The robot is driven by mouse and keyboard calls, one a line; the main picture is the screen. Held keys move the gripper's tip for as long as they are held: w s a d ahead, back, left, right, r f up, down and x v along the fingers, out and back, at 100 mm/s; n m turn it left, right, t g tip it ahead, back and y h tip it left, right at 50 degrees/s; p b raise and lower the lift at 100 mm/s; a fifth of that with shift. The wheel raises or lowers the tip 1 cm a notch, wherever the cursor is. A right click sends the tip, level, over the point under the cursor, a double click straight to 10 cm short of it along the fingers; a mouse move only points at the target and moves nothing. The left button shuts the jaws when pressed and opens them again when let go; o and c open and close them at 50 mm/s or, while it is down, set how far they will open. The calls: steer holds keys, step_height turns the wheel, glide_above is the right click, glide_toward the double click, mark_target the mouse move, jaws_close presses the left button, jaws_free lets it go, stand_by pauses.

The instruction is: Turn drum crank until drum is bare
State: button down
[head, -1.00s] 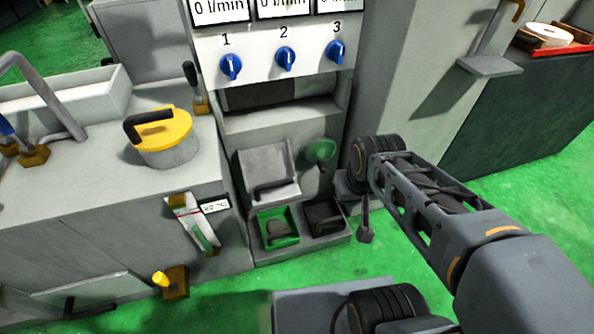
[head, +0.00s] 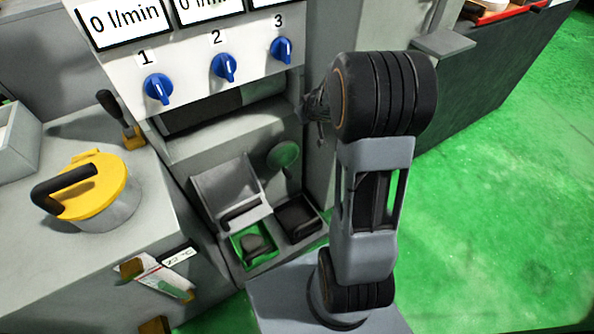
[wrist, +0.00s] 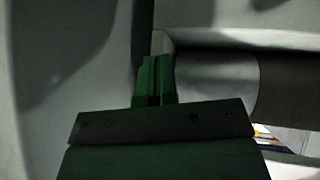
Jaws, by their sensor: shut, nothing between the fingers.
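The drum (head: 205,112) lies sideways in the slot under the blue knobs. In the head view its left stretch is dark and its right stretch lighter. The drum also shows in the wrist view (wrist: 218,80), with a pale part beside a dark part. My gripper (wrist: 155,60) shows in the wrist view as two green fingers shut together, empty, in front of the pale wall just left of the drum. I cannot make out the drum crank.
A black-handled lever (head: 117,112) stands on the bench left of the slot. A yellow-lidded pot (head: 95,195) is farther left. Below the slot are a grey chute (head: 225,185), a green bin (head: 252,246) and a black bin (head: 297,216). Green floor (head: 490,220) is open at right.

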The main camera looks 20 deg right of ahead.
step_height(320, 180, down, 9)
steer(key=n+g+y, duration=0.1)
steer(key=y, duration=0.3)
steer(key=g+y, duration=0.4)
glide_toward(286, 159)
steer(key=s+d+f, duration=0.2)
steer(key=s+f, duration=0.1)
steer(key=s, duration=0.2)
steer(key=b+x, duration=0.5)
steer(key=x, duration=0.4)
steer(key=shift+f+n, duration=0.3)
steer(key=shift+a+p, duration=0.15)
steer(key=shift+p, duration=0.15)
